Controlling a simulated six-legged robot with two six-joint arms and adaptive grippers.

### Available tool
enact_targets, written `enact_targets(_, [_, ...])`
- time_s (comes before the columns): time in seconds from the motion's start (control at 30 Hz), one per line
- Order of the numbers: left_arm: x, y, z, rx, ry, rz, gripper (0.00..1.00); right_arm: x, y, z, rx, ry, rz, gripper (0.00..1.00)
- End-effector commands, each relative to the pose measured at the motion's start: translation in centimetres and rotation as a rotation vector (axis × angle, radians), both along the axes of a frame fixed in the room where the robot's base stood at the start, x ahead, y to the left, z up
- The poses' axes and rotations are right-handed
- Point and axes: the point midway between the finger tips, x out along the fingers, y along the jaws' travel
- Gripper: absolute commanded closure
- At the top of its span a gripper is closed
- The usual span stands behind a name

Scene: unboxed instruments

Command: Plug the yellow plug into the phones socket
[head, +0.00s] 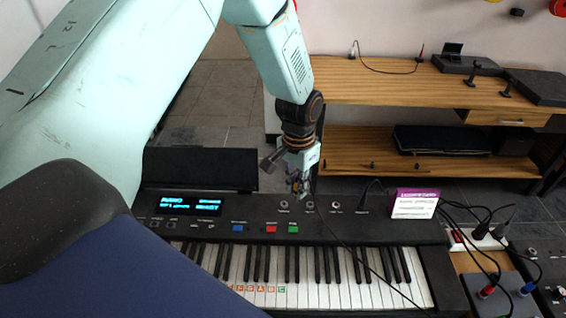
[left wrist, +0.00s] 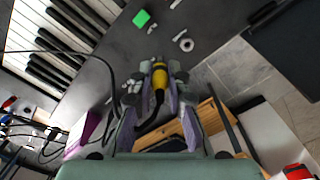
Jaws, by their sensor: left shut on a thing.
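The yellow plug (left wrist: 158,78) is between the fingers of my left gripper (left wrist: 155,80), which is shut on it, in the left wrist view. Its black cable leaves the rear of the plug. In the head view my left gripper (head: 298,184) is above the keyboard's rear panel (head: 240,208), close to a row of sockets; the plug is hard to make out there. One socket (head: 335,206) shows right of the gripper. The labels are too small to read, so I cannot tell which is the phones socket. I cannot tell whether the plug touches the panel.
A purple and white box (head: 416,203) stands on the panel's right end. A thin black cable (head: 345,248) crosses the piano keys (head: 330,290). Several cables and a power strip (head: 475,238) are at right. A wooden bench (head: 395,90) stands behind.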

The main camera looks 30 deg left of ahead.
Motion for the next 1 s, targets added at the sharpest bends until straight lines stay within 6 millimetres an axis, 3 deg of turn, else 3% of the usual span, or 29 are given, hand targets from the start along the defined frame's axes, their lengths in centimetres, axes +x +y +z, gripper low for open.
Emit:
enact_targets(0.03, [0.1,0.7,0.6,0.001,0.001,-0.002,1.0,0.0,0.0,1.4,0.0,0.0,0.0,0.6])
enact_targets(0.1, [0.3,1.6,0.7,0.006,0.0,-0.009,1.0,0.0,0.0,2.3,0.0,0.0,0.001,0.6])
enact_targets(0.4, [0.6,4.3,0.5,0.022,-0.002,-0.028,1.0,0.0,0.0,4.3,0.0,0.0,0.0,0.6])
enact_targets(0.67, [0.7,4.5,-0.2,0.025,-0.004,-0.031,1.0,0.0,0.0,3.8,0.0,0.0,0.0,0.6])
enact_targets(1.0, [0.7,4.5,-2.7,0.025,-0.004,-0.031,1.0,0.0,0.0,1.5,0.0,0.0,0.0,0.6])
